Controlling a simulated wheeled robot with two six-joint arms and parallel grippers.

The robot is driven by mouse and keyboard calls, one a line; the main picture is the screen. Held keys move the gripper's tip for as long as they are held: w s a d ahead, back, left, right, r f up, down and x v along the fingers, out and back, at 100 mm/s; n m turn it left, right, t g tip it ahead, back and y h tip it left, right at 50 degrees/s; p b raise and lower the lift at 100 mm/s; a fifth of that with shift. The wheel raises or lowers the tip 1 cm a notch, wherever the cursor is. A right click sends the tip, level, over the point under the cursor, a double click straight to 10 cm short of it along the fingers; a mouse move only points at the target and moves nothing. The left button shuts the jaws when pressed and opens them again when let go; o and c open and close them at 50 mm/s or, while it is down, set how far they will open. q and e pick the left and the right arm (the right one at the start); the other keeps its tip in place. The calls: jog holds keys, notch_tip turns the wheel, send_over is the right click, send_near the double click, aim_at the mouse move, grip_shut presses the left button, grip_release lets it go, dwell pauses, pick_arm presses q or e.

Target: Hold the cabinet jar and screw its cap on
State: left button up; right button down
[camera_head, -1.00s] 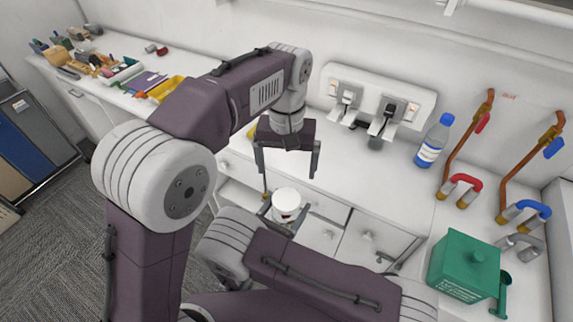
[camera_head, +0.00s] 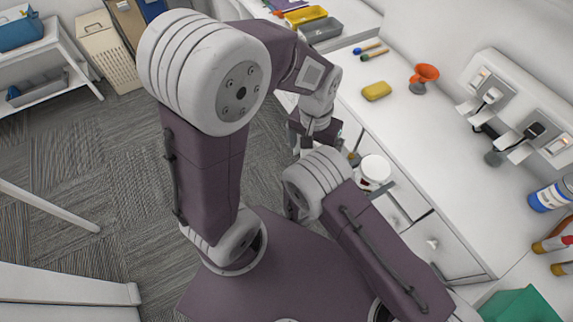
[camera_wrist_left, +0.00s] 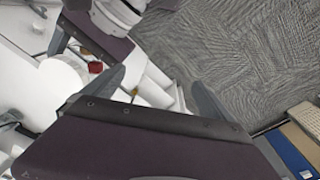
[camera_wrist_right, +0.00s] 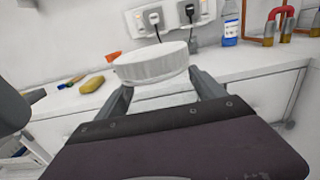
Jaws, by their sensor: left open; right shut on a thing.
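Drawers (camera_head: 430,240) lie below. Carpet floor (camera_head: 110,170) is open at the left.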

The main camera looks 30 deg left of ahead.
pick_arm(q)
jog(key=s+a+f, duration=0.4)
jog(key=s+a, duration=0.1)
jog(key=s, duration=0.1)
jog(key=shift+n, duration=0.4)
jog(key=shift+s+d+r, duration=0.1)
